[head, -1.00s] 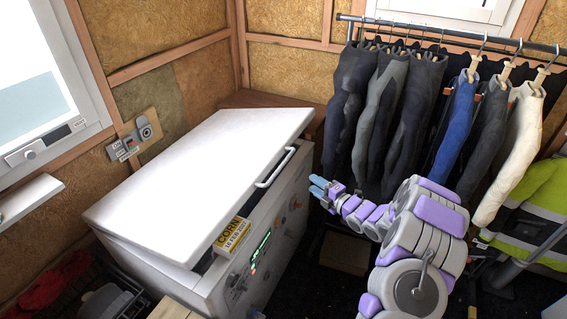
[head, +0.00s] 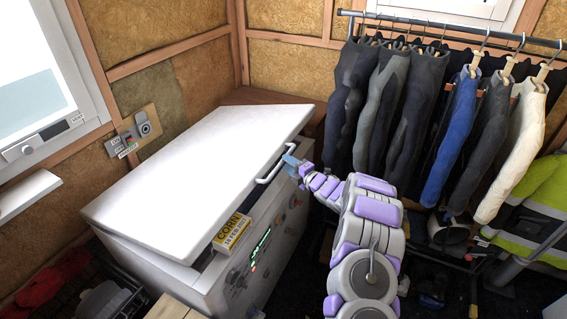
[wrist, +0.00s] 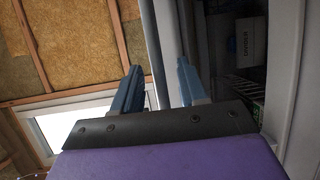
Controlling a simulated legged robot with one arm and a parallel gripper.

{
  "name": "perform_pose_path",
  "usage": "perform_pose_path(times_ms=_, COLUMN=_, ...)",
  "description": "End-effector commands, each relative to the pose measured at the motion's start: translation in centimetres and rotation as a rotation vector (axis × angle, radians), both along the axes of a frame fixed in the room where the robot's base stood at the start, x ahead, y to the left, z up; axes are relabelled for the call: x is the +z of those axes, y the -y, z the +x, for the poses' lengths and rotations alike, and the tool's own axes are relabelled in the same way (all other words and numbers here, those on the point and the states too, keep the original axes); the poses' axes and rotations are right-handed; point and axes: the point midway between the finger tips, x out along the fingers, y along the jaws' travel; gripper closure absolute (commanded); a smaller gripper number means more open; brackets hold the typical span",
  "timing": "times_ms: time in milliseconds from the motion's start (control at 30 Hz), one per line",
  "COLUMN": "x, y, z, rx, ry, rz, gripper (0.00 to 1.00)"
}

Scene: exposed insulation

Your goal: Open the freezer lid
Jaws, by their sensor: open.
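The white chest freezer (head: 215,285) stands at the left centre in the head view. A pale handle (head: 268,176) is on the lid's right edge. My gripper (head: 290,160) is open at the far end of this handle. In the wrist view, my blue fingertips (wrist: 160,82) stand apart, and a grey bar (wrist: 153,50), which looks like the handle, runs between them. I cannot tell whether the fingers touch it.
A yellow CORN label (head: 231,233) is at the freezer's front top edge. Clothes (head: 385,110) hang on a rail at the back right. A window (head: 40,90) is on the left wall. A box (wrist: 237,40) shows in a dark space in the wrist view.

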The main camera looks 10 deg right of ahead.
Motion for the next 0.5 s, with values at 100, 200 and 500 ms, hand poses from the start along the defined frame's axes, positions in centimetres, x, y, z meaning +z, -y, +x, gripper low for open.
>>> perform_pose_path(times_ms=100, x=-0.1, y=-0.8, z=1.4, rx=0.0, ry=0.001, rz=-0.004, gripper=0.58)
perform_pose_path(times_ms=200, x=-0.1, y=-1.3, z=2.1, rx=0.0, ry=0.0, rz=-0.002, gripper=0.58)
perform_pose_path(times_ms=500, x=0.1, y=-1.8, z=2.9, rx=-0.001, ry=0.002, rz=0.0, gripper=0.58)
